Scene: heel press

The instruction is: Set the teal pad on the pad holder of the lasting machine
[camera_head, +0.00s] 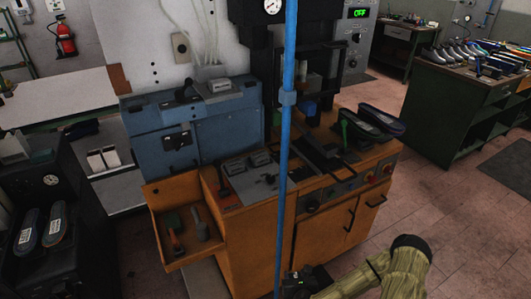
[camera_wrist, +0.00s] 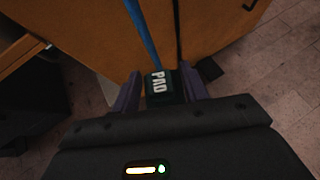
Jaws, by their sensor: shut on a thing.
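My gripper (camera_wrist: 157,92) is shut on a dark, teal-tinged block lettered PAD, the teal pad (camera_wrist: 157,85), which sits between its two purple fingers. In the head view my gripper (camera_head: 300,281) is low at the bottom, in front of the orange cabinet; the pad is hard to make out there. The lasting machine (camera_head: 262,215) is an orange cabinet with a dark press column at the back. A small blue block (camera_head: 308,107) sits under the press head; I cannot tell whether it is the pad holder.
A blue upright pipe (camera_head: 285,150) crosses in front of the machine, close to my gripper. An orange tool tray (camera_head: 163,255) juts out at left. Dark shoes (camera_head: 362,122) lie on the machine's right top. Open floor (camera_head: 450,230) lies to the right.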

